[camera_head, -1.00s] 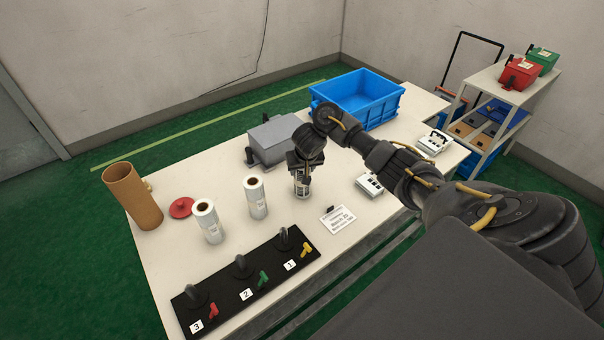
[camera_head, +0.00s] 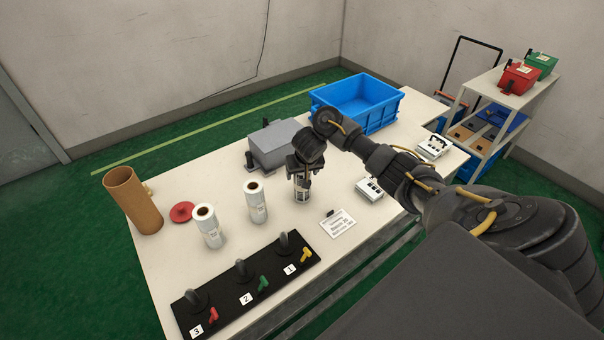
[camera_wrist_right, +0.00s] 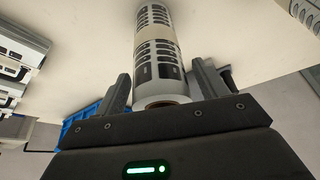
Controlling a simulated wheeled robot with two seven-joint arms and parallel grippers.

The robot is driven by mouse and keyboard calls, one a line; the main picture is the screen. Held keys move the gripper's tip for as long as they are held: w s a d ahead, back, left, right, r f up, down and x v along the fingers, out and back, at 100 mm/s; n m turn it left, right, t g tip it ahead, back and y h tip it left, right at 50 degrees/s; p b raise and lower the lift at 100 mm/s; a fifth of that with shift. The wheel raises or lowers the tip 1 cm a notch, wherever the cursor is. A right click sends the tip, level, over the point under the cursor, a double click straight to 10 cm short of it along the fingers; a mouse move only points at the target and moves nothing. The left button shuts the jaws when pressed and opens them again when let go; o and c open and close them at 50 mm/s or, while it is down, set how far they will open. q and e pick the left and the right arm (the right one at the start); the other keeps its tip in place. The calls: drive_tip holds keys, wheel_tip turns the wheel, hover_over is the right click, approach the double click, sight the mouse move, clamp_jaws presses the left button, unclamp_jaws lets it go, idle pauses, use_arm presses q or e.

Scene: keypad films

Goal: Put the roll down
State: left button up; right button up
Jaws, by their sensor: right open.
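A roll of film printed with dark keypad patterns (camera_head: 302,192) stands upright on the white table (camera_head: 330,277), below my right gripper (camera_head: 303,174). In the right wrist view the roll (camera_wrist_right: 157,50) lies between the two fingers of my right gripper (camera_wrist_right: 161,92), with a gap on each side. The right gripper is open around the roll's top end. Two other wrapped rolls stand to the left, a nearer one (camera_head: 208,226) and a farther one (camera_head: 255,203). My left gripper is not in view.
A black board with numbered pegs (camera_head: 264,262) lies along the front edge. A brown tube (camera_head: 133,200) and red disc (camera_head: 182,212) are at the left. Behind stand a grey box (camera_head: 273,143) and a blue crate (camera_head: 357,103). White keypad devices (camera_head: 369,189) are at the right.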

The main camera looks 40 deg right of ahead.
drive_tip(key=p+v, duration=1)
drive_tip(key=v, duration=0.1)
drive_tip(key=shift+s+r, duration=0.2)
drive_tip(key=shift+r, duration=0.15)
drive_tip(key=shift+a+f, duration=0.1)
